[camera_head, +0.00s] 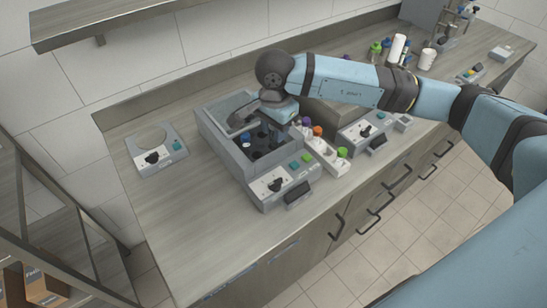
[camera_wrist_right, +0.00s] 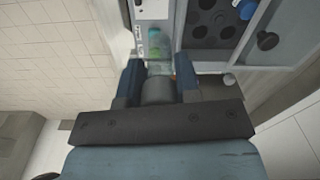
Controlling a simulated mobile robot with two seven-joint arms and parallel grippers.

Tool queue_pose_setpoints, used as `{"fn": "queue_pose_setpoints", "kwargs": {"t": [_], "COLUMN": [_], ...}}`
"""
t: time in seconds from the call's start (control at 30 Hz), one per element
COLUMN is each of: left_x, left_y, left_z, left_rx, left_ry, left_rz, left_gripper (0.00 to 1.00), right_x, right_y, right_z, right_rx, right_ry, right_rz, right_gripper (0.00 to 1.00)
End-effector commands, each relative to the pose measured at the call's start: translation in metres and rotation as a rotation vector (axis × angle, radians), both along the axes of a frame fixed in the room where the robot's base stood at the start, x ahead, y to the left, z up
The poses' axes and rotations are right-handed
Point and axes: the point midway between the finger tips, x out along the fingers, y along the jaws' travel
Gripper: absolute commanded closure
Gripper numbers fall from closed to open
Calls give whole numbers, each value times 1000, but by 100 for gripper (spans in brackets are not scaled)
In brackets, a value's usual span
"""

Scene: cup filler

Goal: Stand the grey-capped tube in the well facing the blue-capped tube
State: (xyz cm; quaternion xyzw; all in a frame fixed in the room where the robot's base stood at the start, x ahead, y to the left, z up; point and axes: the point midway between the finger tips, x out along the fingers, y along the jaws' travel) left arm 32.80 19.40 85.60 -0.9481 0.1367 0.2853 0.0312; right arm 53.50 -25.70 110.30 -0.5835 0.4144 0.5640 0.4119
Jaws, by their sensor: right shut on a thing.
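My right gripper (camera_head: 279,122) is over the right side of the open centrifuge (camera_head: 226,153). In the right wrist view its fingers (camera_wrist_right: 158,72) are shut on the grey-capped tube, with the grey cap (camera_wrist_right: 158,90) between them. The clear tube body (camera_wrist_right: 156,45) points away from the wrist, up the picture. The blue-capped tube (camera_head: 246,138) stands in the dark rotor, left of my gripper; its cap also shows in the wrist view (camera_wrist_right: 248,9). Several dark rotor wells (camera_wrist_right: 201,31) look empty there. The arm hides part of the rotor. My left gripper is out of view.
A white rack (camera_head: 326,160) with orange-, purple- and green-capped tubes stands close right of the centrifuge. The control panel (camera_head: 283,181) is at its front. Another device (camera_head: 155,150) sits at the left, with bare bench around it. Bottles (camera_head: 397,48) stand at the back right.

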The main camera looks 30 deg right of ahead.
Motion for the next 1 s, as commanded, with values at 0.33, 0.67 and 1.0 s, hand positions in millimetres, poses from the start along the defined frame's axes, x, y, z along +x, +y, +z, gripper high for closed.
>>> {"fn": "queue_pose_setpoints", "kwargs": {"t": [0.33,0.67,1.0], "left_x": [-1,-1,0], "left_y": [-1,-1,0], "left_z": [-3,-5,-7], "left_rx": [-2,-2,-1], "left_ry": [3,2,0], "left_rz": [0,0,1], "left_gripper": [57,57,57], "right_x": [29,53,75], "right_y": [-11,-22,-34], "right_z": [15,30,45], "right_rx": [15,32,43], "right_ry": [-22,-35,-39], "right_rz": [-829,-1616,-2426], "right_gripper": [93,93,93]}}
